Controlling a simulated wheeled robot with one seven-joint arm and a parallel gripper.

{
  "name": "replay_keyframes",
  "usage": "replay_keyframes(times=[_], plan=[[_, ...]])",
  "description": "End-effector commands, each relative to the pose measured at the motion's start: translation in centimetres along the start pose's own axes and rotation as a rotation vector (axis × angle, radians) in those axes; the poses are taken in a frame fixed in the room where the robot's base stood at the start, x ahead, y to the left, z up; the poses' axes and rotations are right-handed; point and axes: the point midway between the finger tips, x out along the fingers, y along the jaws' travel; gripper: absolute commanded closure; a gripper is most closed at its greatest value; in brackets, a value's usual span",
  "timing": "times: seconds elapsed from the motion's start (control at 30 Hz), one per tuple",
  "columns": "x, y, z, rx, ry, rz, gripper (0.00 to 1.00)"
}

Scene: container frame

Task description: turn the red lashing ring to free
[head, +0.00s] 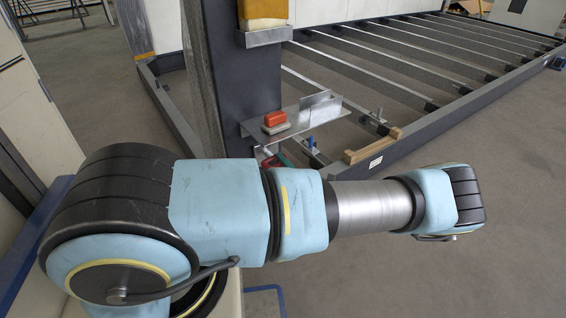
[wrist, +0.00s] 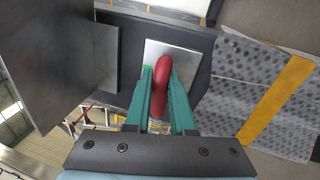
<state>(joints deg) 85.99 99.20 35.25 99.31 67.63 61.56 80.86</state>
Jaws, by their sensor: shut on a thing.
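The red lashing ring (wrist: 162,84) stands out from a pale metal plate (wrist: 183,62) on a dark post in the wrist view. My gripper (wrist: 161,76) has its two teal fingers on either side of the ring and is shut on it. A small patch of green shows at the plate's left edge, partly hidden by the left finger. In the head view only a bit of the red ring (head: 267,162) shows beside the teal fingers (head: 284,157); my arm hides the rest.
A metal shelf (head: 325,109) with a red-orange block (head: 275,118) sits just above the ring. A dark upright post (head: 235,70) stands behind it. The frame with crossbars (head: 420,60) runs back right, with a wooden block (head: 373,145) on its near rail. Open floor lies right.

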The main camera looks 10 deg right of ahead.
Motion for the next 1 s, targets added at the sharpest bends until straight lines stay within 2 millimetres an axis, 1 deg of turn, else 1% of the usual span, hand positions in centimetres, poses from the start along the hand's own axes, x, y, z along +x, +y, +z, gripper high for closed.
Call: replay_keyframes(times=[0.03,0.3,0.8,0.83,1.0], plan=[[0.21,-0.18,-0.36,0.028,0.002,-0.001,1.0],[0.2,-0.28,-0.39,0.108,-0.014,-0.001,1.0],[0.23,-0.27,-0.44,0.125,-0.016,0.0,1.0],[0.23,-0.27,-0.45,0.125,-0.016,0.0,0.75],[0.22,-0.23,-0.42,0.124,-0.016,0.001,0.56]])
